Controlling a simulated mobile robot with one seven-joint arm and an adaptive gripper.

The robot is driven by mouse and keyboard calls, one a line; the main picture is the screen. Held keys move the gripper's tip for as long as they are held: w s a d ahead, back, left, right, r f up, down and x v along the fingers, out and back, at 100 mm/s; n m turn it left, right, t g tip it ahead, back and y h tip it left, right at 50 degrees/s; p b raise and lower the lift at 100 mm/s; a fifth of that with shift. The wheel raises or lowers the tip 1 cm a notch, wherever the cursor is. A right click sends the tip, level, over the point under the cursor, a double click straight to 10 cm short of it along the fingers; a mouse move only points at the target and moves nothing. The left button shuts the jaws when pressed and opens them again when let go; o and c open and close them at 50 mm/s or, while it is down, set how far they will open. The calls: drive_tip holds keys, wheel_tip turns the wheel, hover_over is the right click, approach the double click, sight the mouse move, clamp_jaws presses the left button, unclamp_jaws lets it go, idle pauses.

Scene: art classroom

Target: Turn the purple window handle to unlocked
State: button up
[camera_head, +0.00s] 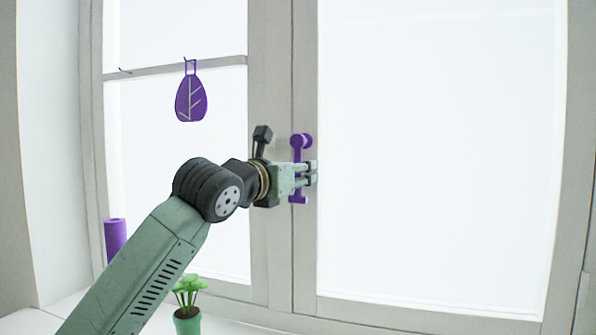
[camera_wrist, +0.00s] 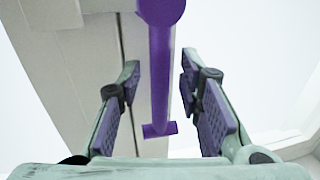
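The purple window handle (camera_head: 298,143) is on the frame where the two window panels meet. It hangs vertically, with its round pivot at the top and its lever pointing down. In the wrist view the purple lever (camera_wrist: 160,75) runs down between my two fingers and ends in a short crosspiece. My gripper (camera_head: 312,173) is at the lower part of the lever in the head view. In the wrist view my gripper (camera_wrist: 158,85) is open, with a finger on each side of the lever and visible gaps between.
A purple cylinder (camera_head: 115,238) stands at the lower left. A green potted plant (camera_head: 187,305) stands on the sill below my arm. The space before the right pane (camera_head: 440,150) is clear.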

clamp_jaws()
idle(0.7)
